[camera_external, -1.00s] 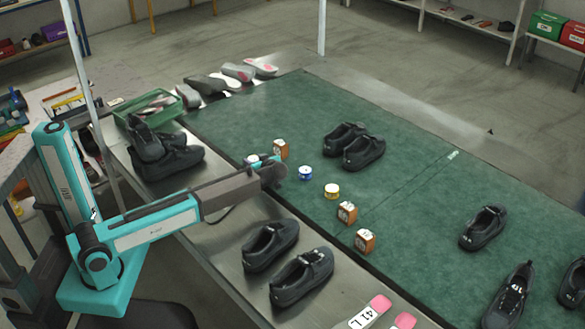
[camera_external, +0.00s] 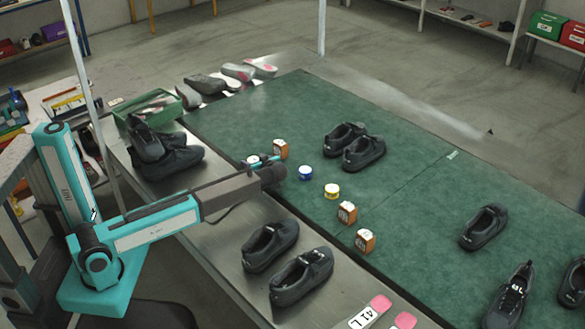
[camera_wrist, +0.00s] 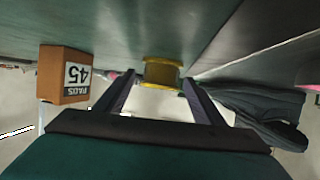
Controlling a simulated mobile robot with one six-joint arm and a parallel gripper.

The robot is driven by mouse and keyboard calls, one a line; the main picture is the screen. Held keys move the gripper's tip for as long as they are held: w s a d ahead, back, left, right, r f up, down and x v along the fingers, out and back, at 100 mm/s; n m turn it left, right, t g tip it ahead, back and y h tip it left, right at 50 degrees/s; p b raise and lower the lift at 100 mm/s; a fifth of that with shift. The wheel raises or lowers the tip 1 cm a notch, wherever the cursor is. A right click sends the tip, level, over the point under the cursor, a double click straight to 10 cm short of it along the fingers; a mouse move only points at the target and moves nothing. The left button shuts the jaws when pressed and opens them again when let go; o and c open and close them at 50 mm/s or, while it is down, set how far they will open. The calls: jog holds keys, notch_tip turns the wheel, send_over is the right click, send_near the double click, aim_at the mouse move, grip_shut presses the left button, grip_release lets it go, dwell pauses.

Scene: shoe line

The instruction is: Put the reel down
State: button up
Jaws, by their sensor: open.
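A yellow reel (camera_wrist: 162,73) shows in the wrist view, just beyond and between the fingertips of my gripper (camera_wrist: 160,88). The jaws are spread apart, with a gap on each side of the reel. The reel appears to rest on the green surface, which is at the top of this upside-down view. In the external view my gripper (camera_external: 263,163) is low at the near edge of the green mat. A small pale-topped round reel (camera_external: 253,160) is partly hidden beside it.
An orange pads box (camera_wrist: 63,75) stands close beside the gripper; it also shows in the external view (camera_external: 280,149). A blue reel (camera_external: 305,173), a yellow reel (camera_external: 332,191) and two boxes (camera_external: 347,213) line the mat's edge. Dark shoes (camera_external: 290,270) stand on the metal bench.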

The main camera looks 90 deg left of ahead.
jog(key=shift+r, duration=0.15)
jog(key=v, duration=1.2)
dwell(0.5)
